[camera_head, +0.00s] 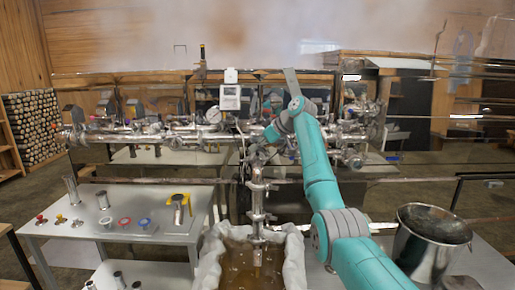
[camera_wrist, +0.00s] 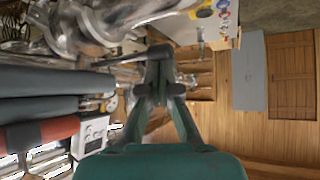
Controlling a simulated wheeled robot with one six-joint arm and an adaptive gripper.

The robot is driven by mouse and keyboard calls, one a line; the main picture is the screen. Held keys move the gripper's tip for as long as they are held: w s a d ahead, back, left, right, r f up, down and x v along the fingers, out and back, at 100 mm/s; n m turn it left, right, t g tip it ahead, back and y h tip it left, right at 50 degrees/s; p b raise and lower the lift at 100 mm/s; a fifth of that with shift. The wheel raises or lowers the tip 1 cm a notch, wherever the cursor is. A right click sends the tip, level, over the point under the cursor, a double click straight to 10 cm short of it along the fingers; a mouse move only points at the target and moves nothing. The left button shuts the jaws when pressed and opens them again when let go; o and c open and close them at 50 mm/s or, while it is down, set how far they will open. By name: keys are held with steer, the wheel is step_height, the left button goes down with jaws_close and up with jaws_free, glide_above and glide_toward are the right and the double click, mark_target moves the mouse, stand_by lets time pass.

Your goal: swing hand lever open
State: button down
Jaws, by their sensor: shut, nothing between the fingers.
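My teal arm reaches up over the pipework in the head view, and my gripper (camera_head: 256,156) is at the valves above the vertical outlet pipe (camera_head: 257,205). In the wrist view my gripper (camera_wrist: 159,52) is shut and empty, its fingers drawn together at the tips. A dark bar that looks like the hand lever (camera_wrist: 122,60) lies crosswise close to the fingertips. I cannot tell whether they touch. Shiny metal valve bodies and pipe (camera_wrist: 100,22) lie just beyond. In the head view the lever is not clearly distinguishable among the fittings.
A cloth-lined tub (camera_head: 211,255) of amber liquid stands below the outlet. A metal bucket (camera_head: 432,240) stands at the right. A side table (camera_head: 95,223) with small coloured parts is at the left. Steam hangs above the evaporator. A gauge (camera_head: 213,115) and a display box (camera_head: 230,97) stand near the pipes.

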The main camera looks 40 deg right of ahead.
steer(key=s+d+r, duration=0.2)
steer(key=d+r, duration=0.1)
steer(key=r, duration=0.5)
steer(key=shift+s+d+r, duration=0.15)
steer(key=shift+s+d, duration=0.05)
steer(key=shift+s, duration=0.05)
steer(key=shift+a, duration=0.1)
